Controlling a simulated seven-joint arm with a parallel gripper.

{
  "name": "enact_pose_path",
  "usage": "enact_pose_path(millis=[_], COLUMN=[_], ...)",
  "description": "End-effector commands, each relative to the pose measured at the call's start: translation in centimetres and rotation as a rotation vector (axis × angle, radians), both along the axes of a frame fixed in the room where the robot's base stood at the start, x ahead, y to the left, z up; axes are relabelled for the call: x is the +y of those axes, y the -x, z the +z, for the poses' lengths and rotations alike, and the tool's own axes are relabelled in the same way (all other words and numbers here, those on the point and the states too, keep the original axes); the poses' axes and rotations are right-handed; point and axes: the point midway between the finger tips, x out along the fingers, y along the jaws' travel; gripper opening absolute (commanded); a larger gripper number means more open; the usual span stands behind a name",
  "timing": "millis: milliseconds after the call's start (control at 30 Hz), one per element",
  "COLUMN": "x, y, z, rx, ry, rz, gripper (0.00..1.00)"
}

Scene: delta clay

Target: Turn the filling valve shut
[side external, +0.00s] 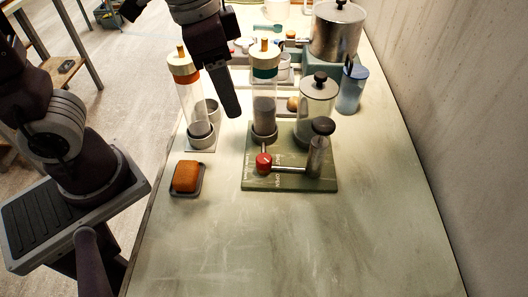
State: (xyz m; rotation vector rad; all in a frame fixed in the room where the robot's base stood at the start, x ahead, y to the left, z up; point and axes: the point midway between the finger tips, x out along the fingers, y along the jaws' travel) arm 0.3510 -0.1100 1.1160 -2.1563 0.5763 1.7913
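The filling valve shows as a red round handle (264,161) with a pale mark, low on the front part of a green base plate (293,184). A thin pipe runs right from it to a metal cylinder (317,160) with a black knob on top. A clear tube with a green collar (264,112), partly filled with grey matter, stands upright behind the valve. My gripper (231,108) hangs above and behind the valve, left of this tube, and is apart from the handle. Its fingers look like one dark shape, so their opening cannot be told.
A second clear tube with an orange collar (190,100) stands left of my gripper. A lidded glass jar (318,98) stands behind the cylinder. An orange sponge (187,176) lies in a dark tray at the left edge. The table's front is clear.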

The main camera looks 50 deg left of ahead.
Motion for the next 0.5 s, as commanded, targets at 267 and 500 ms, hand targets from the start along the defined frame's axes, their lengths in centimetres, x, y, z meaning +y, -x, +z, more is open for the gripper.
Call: enact_pose_path(millis=[267, 500], x=[-4.6, -4.7], y=[-3.6, -3.6], z=[-7.7, -11.5], rx=[0.129, 0.139], ry=[-0.140, -0.150], rz=[-0.286, -0.299], gripper=[0.51, 0.51])
